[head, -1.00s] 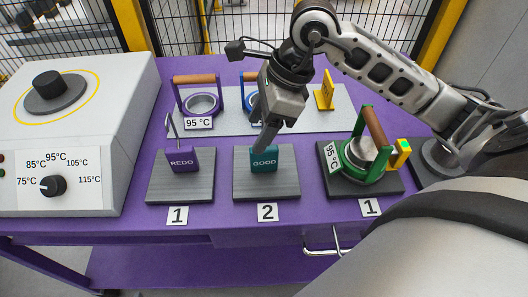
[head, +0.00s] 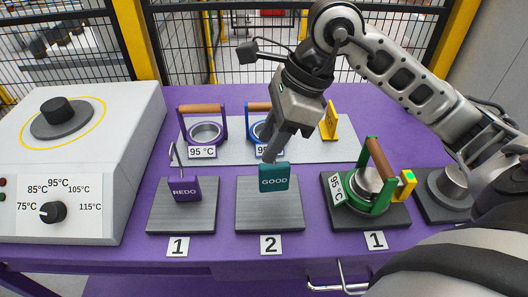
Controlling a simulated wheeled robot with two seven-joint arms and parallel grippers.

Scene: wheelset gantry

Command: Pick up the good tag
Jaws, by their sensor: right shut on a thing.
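The good tag (head: 274,178) is a teal block with "GOOD" in white letters. My right gripper (head: 272,155) is shut on the top of it. The tag hangs upright above the back part of the grey plate marked 2 (head: 269,216). The fingers hide the tag's upper part. The purple REDO tag (head: 184,190) stands on the grey plate marked 1 (head: 180,220), left of it. My left gripper is not in view.
A green ring tool (head: 372,190) with a brown handle and yellow block sits on the right plate. Purple (head: 204,122) and blue (head: 259,108) handled ring tools and a yellow piece (head: 330,122) stand behind. A grey dial box (head: 75,160) fills the left.

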